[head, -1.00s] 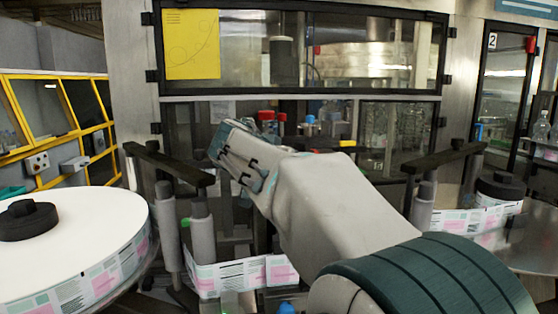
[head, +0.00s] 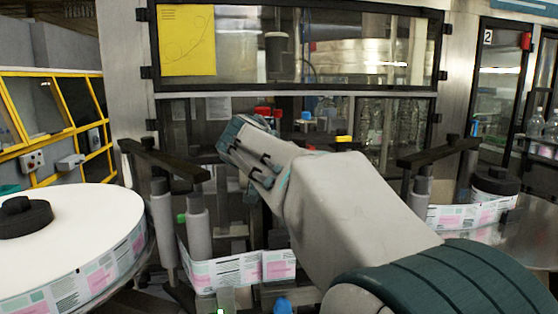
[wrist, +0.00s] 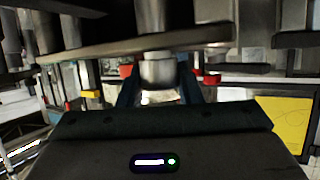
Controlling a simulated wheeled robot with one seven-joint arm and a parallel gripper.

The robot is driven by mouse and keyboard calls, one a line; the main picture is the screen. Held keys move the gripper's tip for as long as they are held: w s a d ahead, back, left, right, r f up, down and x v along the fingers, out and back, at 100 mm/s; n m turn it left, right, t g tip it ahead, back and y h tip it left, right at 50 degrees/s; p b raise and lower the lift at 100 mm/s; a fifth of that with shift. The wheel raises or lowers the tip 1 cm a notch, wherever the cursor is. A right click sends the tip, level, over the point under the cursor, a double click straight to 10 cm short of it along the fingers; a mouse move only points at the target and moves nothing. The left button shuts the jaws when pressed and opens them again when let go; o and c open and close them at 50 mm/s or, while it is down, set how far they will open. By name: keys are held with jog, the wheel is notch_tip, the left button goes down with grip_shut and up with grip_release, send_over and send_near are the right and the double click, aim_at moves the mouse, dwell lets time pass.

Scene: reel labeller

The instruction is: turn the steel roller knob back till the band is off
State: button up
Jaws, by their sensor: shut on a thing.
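The steel roller knob (wrist: 158,70) is a short bright cylinder below a dark bar in the wrist view. My gripper (wrist: 158,92) has one finger on each side of it and is shut on it. In the head view my gripper (head: 238,140) points up and left in front of the machine's windows; the knob is hidden there. The printed label band (head: 222,272) hangs between the grey rollers at lower centre. I cannot tell from these views whether the band touches the knob's roller.
A large white label reel (head: 75,225) stands at left, and a smaller reel (head: 470,215) at right. Dark bars (head: 165,160) jut out above the grey rollers (head: 198,230). Behind my arm are the framed machine windows (head: 355,50) with a yellow sheet (head: 187,40).

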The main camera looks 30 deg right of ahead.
jog(key=n+t+y+p, duration=0.1)
jog(key=n+y+p, duration=0.1)
jog(key=shift+r+n+t+y, duration=0.25)
jog(key=shift+n+t+y, duration=0.15)
jog(key=shift+n+t+y+p, duration=0.3)
jog(key=shift+n+y+p, duration=0.3)
jog(key=shift+y+p, duration=0.1)
jog(key=shift+f+n+t+y+p, duration=0.1)
jog(key=shift+n+t+y+p, duration=0.3)
jog(key=shift+n+y+p, duration=0.6)
jog(key=shift+f+n+y+b, duration=0.15)
jog(key=shift+n+y+b, duration=0.9)
jog(key=shift+n+y, duration=0.65)
jog(key=shift+y, duration=0.4)
jog(key=shift+n+y+b, duration=0.7)
jog(key=shift+n+y, duration=0.3)
jog(key=shift+y, duration=0.2)
jog(key=n+g+y+p, duration=0.1)
jog(key=n+y, duration=0.2)
jog(key=shift+g, duration=0.4)
jog(key=shift+d+n+g+y+p, duration=0.1)
jog(key=shift+n+g+y+p, duration=0.65)
jog(key=shift+n+y, duration=0.55)
jog(key=shift+n+g, duration=0.3)
jog(key=shift+g, duration=0.05)
